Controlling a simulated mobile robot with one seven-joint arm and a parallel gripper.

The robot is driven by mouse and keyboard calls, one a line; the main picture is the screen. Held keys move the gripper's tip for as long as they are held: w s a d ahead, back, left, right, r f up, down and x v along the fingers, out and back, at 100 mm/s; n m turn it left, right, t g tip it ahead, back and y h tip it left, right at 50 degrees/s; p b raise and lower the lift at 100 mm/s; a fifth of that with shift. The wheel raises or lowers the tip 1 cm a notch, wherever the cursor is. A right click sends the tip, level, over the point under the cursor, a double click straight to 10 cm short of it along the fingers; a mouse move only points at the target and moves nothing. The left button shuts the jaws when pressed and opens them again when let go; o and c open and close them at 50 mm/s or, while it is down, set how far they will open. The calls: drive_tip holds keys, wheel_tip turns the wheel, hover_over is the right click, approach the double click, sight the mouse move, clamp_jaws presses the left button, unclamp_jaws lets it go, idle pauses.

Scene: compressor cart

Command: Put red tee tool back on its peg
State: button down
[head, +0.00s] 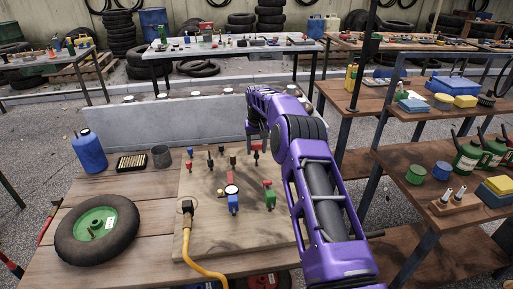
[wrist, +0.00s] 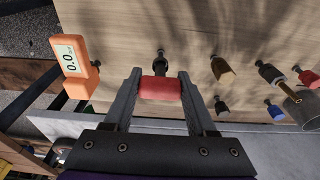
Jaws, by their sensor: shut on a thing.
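The red tee tool (wrist: 160,89) has a red crossbar held between the two fingertips of my gripper (wrist: 159,86) in the wrist view. A dark round part (wrist: 160,62) shows just beyond the bar, in front of the wooden board; I cannot tell if it is the tool's stem or a peg, or if the two touch. In the head view the tool (head: 256,148) is a small red and dark shape at the board's back right. My gripper (head: 256,138) is over it there, partly hidden by the purple arm.
The wooden board (head: 200,247) carries several small fittings, a blue regulator (head: 234,204) and a yellow hose (head: 197,250). An orange gauge (wrist: 72,60) is left of my gripper in the wrist view.

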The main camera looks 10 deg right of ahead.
drive_tip(key=shift+f+b, duration=0.3)
drive_tip(key=shift+f, duration=0.45)
drive_tip(key=shift+c, duration=0.6)
unclamp_jaws()
wheel_tip(320, 180, up, 17)
drive_tip(key=s+p, duration=0.1)
drive_tip(key=s, duration=0.1)
drive_tip(key=shift+s, duration=0.3)
drive_tip(key=shift+r, duration=0.1)
